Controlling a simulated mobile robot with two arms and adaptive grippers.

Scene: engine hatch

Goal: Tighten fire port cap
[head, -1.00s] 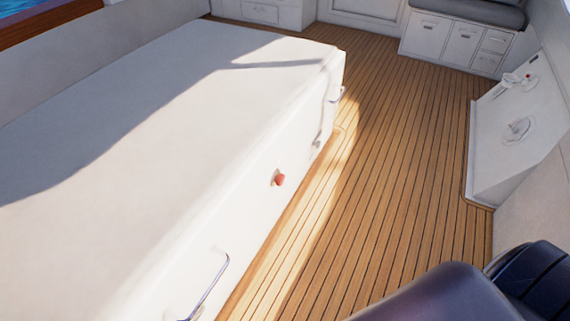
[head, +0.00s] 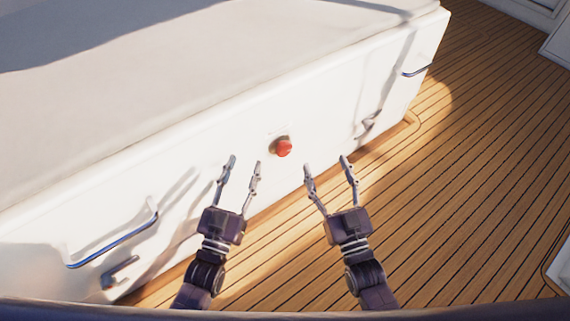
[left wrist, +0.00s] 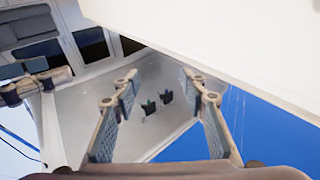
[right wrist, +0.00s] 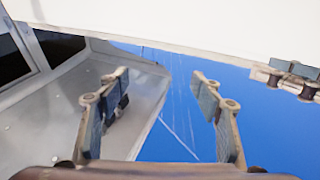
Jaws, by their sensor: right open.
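The fire port cap (head: 283,148) is a small round red cap on the white side of the engine hatch (head: 330,120). It sits between and beyond my two grippers in the head view. My left gripper (head: 245,164) is open and empty, to the left of the cap and apart from it. My right gripper (head: 327,166) is open and empty, to the right of the cap and apart from it. The left wrist view shows spread fingers (left wrist: 160,100); the right wrist view also shows spread fingers (right wrist: 165,95). The cap shows in neither wrist view.
A metal handle (head: 112,243) is on the hatch side at left, with a dark latch (head: 120,272) below it. Another handle (head: 416,71) and a latch (head: 368,123) are at right. Free wooden deck (head: 460,180) lies to the right.

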